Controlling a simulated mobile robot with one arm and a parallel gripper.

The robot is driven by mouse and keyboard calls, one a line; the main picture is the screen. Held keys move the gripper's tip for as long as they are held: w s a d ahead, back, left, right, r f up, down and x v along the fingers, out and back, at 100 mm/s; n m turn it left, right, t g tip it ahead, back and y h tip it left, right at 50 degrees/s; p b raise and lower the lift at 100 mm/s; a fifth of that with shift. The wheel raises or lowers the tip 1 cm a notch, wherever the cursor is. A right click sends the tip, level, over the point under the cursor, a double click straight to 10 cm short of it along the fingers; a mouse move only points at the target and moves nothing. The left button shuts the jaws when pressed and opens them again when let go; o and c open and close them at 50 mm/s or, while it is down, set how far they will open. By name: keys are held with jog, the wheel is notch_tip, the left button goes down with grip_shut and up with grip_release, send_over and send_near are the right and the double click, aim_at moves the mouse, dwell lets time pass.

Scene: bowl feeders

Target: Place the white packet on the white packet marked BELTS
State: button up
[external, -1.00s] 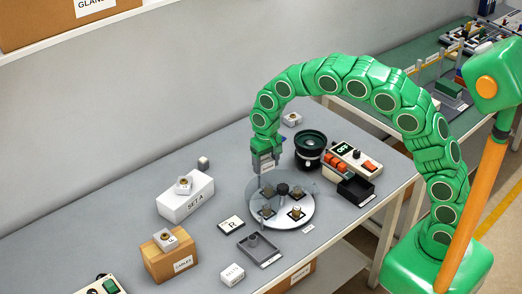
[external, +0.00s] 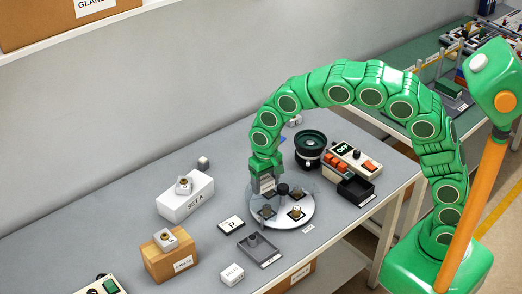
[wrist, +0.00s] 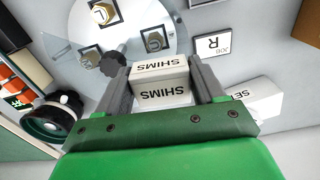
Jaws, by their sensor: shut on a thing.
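My gripper (external: 266,184) is low over the far left part of a round clear-covered disc (external: 290,222). In the wrist view my gripper (wrist: 161,72) is shut on a white packet (wrist: 164,94) marked SHIMS, with the lettering on two of its faces. The packet is between the two grey fingers; whether it touches the disc I cannot tell. The white packet marked BELTS (external: 232,274) sits on the bench at the front, left of the disc and apart from my gripper. Its top is bare.
A grey tray (external: 272,258) lies between the disc and the BELTS packet. An R plate (external: 231,223), a white SET A box (external: 186,202) and a cardboard box (external: 170,264) stand to the left. A black bowl (external: 310,143) and a control box (external: 352,155) are on the right.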

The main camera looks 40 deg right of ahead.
jog(key=s+a+r, duration=0.1)
jog(key=s+a, duration=0.5)
jog(key=s, duration=0.5)
jog(key=s+a+r, duration=0.2)
jog(key=s+a, duration=0.5)
jog(key=s, duration=0.4)
send_over(234, 273)
jog(key=shift+n, duration=0.4)
jog(key=f, duration=0.9)
jog(key=shift+s+d+f, duration=0.15)
jog(key=shift+s+d, duration=0.15)
jog(key=shift+s, duration=0.05)
jog(key=shift+w+a+f, duration=0.25)
jog(key=shift+a+f, duration=0.05)
jog(key=shift+f, duration=1.7)
jog(key=shift+f, duration=0.1)
jog(key=o, duration=1.2)
jog(key=shift+c, duration=0.2)
